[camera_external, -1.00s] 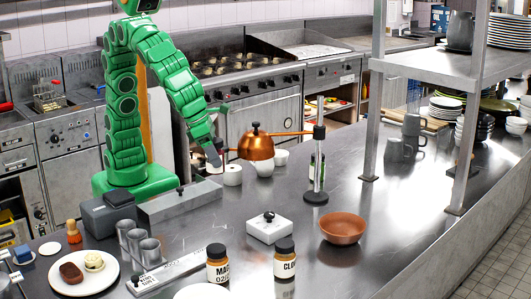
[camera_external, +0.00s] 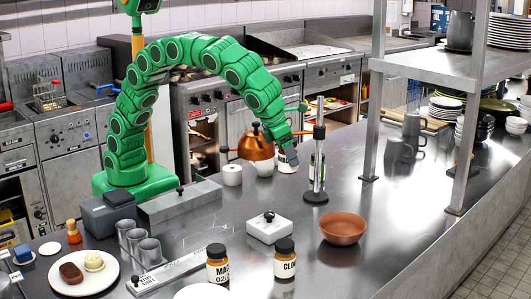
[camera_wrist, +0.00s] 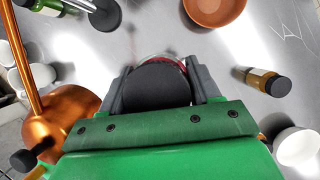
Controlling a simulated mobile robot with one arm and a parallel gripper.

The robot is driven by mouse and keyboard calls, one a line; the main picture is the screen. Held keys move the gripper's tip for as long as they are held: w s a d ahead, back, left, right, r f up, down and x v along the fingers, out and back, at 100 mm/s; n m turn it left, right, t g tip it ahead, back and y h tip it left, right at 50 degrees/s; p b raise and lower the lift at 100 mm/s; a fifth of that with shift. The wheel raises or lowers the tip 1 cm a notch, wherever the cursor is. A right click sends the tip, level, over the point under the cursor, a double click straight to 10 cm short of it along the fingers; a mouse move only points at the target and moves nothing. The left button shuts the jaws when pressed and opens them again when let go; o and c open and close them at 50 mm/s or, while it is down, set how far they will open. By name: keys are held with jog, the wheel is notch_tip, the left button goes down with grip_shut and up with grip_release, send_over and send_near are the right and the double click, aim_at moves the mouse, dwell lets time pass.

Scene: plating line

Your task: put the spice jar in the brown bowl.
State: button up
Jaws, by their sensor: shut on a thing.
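My gripper (camera_external: 289,143) is shut on a spice jar (camera_external: 288,163) with a pale label, held upright just right of the copper lamp shade. In the wrist view the jar's round dark lid (camera_wrist: 157,86) sits between my gripper's two grey fingers (camera_wrist: 157,83); its body is mostly hidden below the lid. The brown bowl (camera_external: 342,229) stands on the steel counter, in front and to the right of the held jar. The bowl also shows at the top of the wrist view (camera_wrist: 215,10). I see nothing in it.
The copper lamp (camera_external: 256,147) and its stand (camera_external: 317,190) are close to my gripper. A white box (camera_external: 269,228) and two labelled jars, mace (camera_external: 217,268) and clove (camera_external: 284,262), stand nearer the camera. A shelf post (camera_external: 373,120) rises at right. Counter around the bowl is mostly clear.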

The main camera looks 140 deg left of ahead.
jog(key=shift+w+a+f, duration=0.15)
jog(key=shift+w+a, duration=0.1)
jog(key=shift+a, duration=0.2)
jog(key=shift+w+a+f, duration=0.1)
jog(key=shift+w+a, duration=0.15)
jog(key=shift+a, duration=0.2)
jog(key=w+a+f, duration=0.3)
jog(key=w+f, duration=0.6)
jog(key=w, duration=0.3)
jog(key=shift+w+a, duration=0.2)
jog(key=shift+w, duration=0.2)
jog(key=shift+f, duration=0.1)
jog(key=shift+w+f, duration=0.15)
jog(key=shift+f, duration=0.8)
jog(key=shift+w+f, duration=0.1)
jog(key=shift+f, duration=0.8)
jog(key=shift+f, duration=0.55)
jog(key=o, duration=1.2)
